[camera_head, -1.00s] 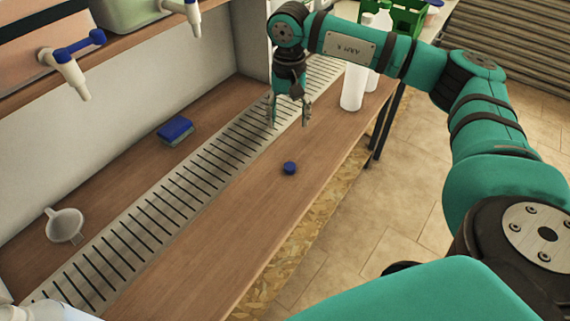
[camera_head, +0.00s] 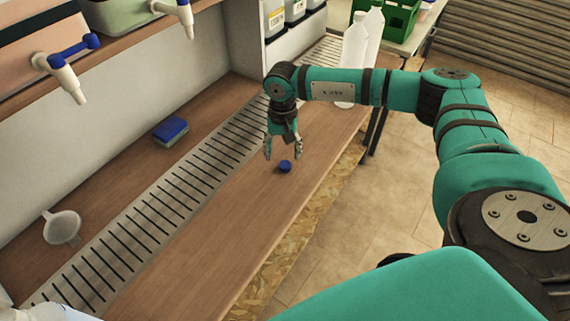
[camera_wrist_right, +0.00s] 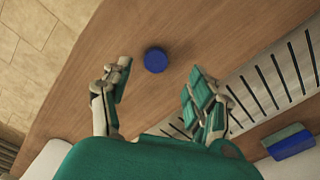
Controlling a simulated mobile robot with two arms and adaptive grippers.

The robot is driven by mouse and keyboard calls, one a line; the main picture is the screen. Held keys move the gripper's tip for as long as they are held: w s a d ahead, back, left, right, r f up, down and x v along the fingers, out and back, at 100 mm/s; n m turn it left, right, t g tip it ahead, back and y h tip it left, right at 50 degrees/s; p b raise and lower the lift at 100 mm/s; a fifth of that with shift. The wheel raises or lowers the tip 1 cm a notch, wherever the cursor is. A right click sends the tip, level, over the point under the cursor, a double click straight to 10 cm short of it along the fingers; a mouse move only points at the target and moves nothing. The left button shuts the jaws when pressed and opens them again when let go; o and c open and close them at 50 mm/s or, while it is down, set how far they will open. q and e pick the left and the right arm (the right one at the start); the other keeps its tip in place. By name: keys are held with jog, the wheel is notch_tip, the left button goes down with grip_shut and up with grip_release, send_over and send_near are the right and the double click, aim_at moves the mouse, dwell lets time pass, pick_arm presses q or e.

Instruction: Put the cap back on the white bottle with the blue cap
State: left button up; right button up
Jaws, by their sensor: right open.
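The blue cap (camera_head: 285,166) lies on the wooden counter, on the bare strip right of the slotted drain. My right gripper (camera_head: 283,152) is open and empty, pointing down just above and beside the cap. In the right wrist view the cap (camera_wrist_right: 156,60) shows between and beyond the two spread fingertips (camera_wrist_right: 158,80), touching neither. A white bottle (camera_head: 354,45) stands at the far end of the counter, partly behind my right arm. A second white bottle (camera_head: 374,24) stands close beside it. I cannot tell whether either bottle's neck is bare. My left gripper is not in view.
A blue and green sponge (camera_head: 171,131) and a white funnel (camera_head: 62,227) lie left of the slotted drain (camera_head: 190,178). Taps (camera_head: 62,72) overhang from the shelf. A green crate (camera_head: 399,14) stands at the back.

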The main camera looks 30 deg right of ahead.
aim_at(285, 164)
jog(key=shift+f, duration=0.15)
jog(key=shift+d+f+p, duration=0.2)
jog(key=shift+f+p, duration=0.05)
jog(key=shift+f, duration=1.1)
jog(key=shift+d+f+p, duration=0.15)
jog(key=shift+f+p, duration=0.05)
jog(key=shift+f, duration=1.1)
jog(key=c, duration=0.7)
